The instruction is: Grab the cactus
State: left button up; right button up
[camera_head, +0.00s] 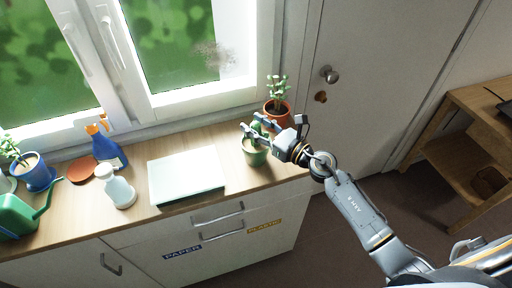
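The cactus (257,131) is a small green plant in a green pot (256,156), upright near the right end of the wooden counter. My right gripper (249,121) reaches in from the right at the height of the cactus. Its two fingers are spread, one on the far side and one on the near side of the cactus, which shows between them. The near finger hides part of the plant and pot top. I cannot tell whether either finger touches it. My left gripper is not in view.
A leafy plant in a terracotta pot (277,112) stands close behind the gripper. Left of the cactus are a pale flat box (186,176), a white bottle (119,190), a blue spray bottle (108,150), a blue pot (38,174) and a green watering can (20,215).

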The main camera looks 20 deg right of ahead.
grip_shut()
jog(key=shift+w+r, duration=0.1)
jog(key=shift+r, duration=0.05)
